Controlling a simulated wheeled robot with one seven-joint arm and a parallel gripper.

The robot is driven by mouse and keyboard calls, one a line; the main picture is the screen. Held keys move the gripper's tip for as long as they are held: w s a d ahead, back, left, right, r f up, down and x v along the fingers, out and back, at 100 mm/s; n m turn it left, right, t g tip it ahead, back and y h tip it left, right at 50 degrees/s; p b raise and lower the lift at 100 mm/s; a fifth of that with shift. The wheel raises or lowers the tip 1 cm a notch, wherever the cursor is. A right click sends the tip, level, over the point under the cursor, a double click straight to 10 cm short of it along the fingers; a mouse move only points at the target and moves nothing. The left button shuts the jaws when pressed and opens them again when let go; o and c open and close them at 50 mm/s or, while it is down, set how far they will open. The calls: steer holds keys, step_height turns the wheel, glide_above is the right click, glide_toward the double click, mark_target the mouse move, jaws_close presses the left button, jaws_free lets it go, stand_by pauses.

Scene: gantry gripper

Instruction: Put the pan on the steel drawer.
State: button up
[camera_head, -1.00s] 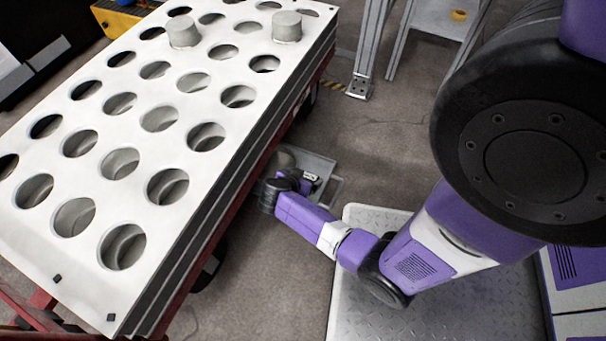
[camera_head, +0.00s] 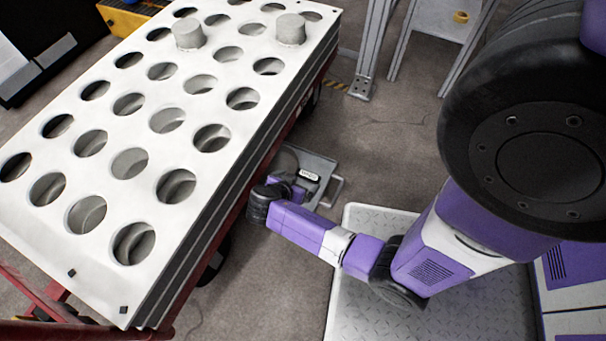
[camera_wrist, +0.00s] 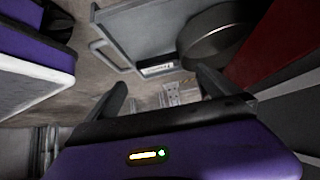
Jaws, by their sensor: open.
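The steel drawer (camera_head: 322,166) is a grey, tray-like drawer low beside the perforated table; in the wrist view the drawer (camera_wrist: 150,38) has a handle and a small white label on its front. A round, dark metal thing that looks like the pan (camera_wrist: 214,42) is at the drawer's right side in the wrist view. In the head view the pan (camera_head: 287,160) shows only in part, behind my wrist. I cannot tell whether it rests on the drawer. My gripper (camera_wrist: 162,80) is open, its fingers apart and empty, short of the drawer front and pan.
The white perforated table (camera_head: 150,112) with dark sides stands left of my arm, close to my wrist. Two grey cylinders stand at its far end. A metal frame (camera_head: 372,50) stands behind the drawer. Open floor (camera_head: 400,130) lies to the right.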

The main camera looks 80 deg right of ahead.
steer(key=s+a+r+n+t+y, duration=0.15)
steer(key=a+n+t, duration=0.3)
steer(key=a, duration=0.55)
steer(key=s+a+r+n+t+y, duration=0.1)
steer(key=a+r+n+t+y, duration=0.25)
steer(key=a+n, duration=0.45)
steer(key=s+a+r+n+t+y, duration=0.1)
steer(key=a+r+n+t, duration=0.1)
steer(key=r, duration=0.7)
steer(key=s+a+r+n+t+y, duration=0.1)
steer(key=s+a+r+n+t, duration=0.1)
steer(key=r, duration=0.8)
steer(key=s+a+r+n+t+y, duration=0.1)
steer(key=a+r+n+t, duration=0.3)
steer(key=r, duration=0.6)
steer(key=shift+s+a+r+t+y+p, duration=0.2)
steer(key=shift+r+t+y+p, duration=0.15)
steer(key=shift+t, duration=0.35)
steer(key=shift+f+n, duration=0.1)
steer(key=shift+n, duration=0.15)
